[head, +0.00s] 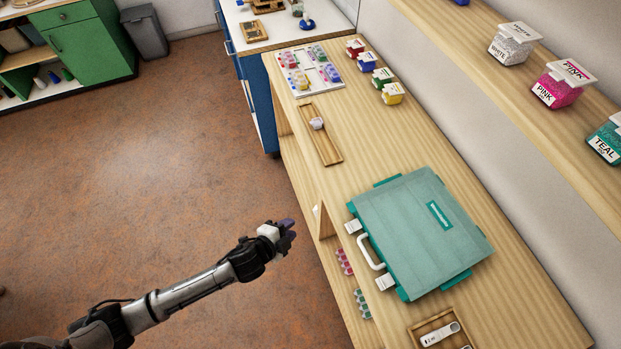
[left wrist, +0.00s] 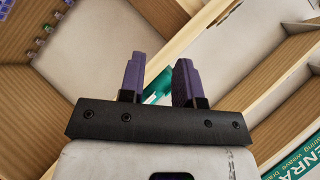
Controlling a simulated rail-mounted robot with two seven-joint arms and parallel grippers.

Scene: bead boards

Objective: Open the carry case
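The teal carry case (head: 420,225) lies flat on the wooden bench with its lid closed. Its white handle (head: 370,252) and two white latches (head: 353,227) are on the side facing the bench's left edge. My left gripper (head: 289,228) is over the floor, left of the bench edge and apart from the case. In the left wrist view the two purple fingers (left wrist: 160,80) stand apart with nothing held between them. My right gripper is not in view.
A narrow wooden tray (head: 320,134) holds a small white item. A white board with colored tubs (head: 310,70) and several small jars (head: 391,93) stand farther back. A wooden tray with a white tool (head: 440,334) is in front. A shelf with labelled tubs (head: 557,84) runs along the right.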

